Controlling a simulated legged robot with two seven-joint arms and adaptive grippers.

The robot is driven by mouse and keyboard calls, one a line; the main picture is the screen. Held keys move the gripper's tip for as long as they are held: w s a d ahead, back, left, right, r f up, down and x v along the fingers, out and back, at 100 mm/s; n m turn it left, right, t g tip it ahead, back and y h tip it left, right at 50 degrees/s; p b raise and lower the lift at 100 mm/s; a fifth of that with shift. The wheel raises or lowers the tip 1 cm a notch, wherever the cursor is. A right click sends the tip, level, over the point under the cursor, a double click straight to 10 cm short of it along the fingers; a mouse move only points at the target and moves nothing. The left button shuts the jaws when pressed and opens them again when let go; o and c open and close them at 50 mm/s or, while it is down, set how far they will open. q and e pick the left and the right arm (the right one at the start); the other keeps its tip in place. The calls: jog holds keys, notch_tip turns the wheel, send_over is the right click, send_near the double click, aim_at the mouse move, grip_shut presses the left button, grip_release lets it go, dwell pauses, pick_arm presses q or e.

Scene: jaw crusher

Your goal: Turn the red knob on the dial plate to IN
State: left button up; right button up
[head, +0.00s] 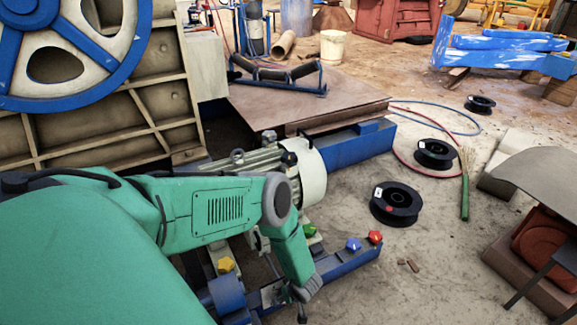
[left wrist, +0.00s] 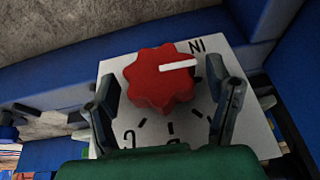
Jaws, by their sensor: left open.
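The red lobed knob (left wrist: 160,78) sits on a white dial plate (left wrist: 262,138) in the left wrist view. Its white pointer line aims right, its end just below the letters IN, which appear upside down. Other dark marks lie below the knob, partly hidden. My left gripper (left wrist: 164,88) is open, with one finger on each side of the knob; I cannot tell whether they touch it. In the head view my left gripper (head: 302,297) points down at the blue beam (head: 345,262), and the dial knob is not discernible there. My right gripper is not in view.
Yellow (head: 226,264), green (head: 309,230), blue (head: 354,244) and red (head: 375,237) star-shaped knobs stand near my arm. A motor (head: 306,170) is behind it. Black spools (head: 395,205) lie on the floor at right. Open floor lies right of the beam.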

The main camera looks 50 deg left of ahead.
pick_arm(q)
jog(key=shift+f, duration=0.1)
jog(key=c, duration=1.2)
jog(key=shift+o, duration=0.2)
jog(key=shift+s+r+t+p, duration=0.1)
jog(key=shift+r+t+p, duration=0.1)
jog(key=shift+t+p, duration=0.55)
jog(key=t+p, duration=0.1)
jog(key=p, duration=0.3)
jog(key=shift+s+n+t+h, duration=0.15)
jog(key=shift+n+t+h, duration=0.2)
jog(key=shift+n+h, duration=0.05)
jog(key=shift+a+f+t+p, duration=0.1)
jog(key=shift+f+t+p, duration=0.1)
jog(key=shift+t+p, duration=0.25)
jog(key=shift+f+n+t+h, duration=0.1)
jog(key=shift+n+t+h, duration=0.25)
jog(key=shift+t, duration=0.7)
jog(key=o, duration=1.2)
jog(key=shift+c, duration=0.2)
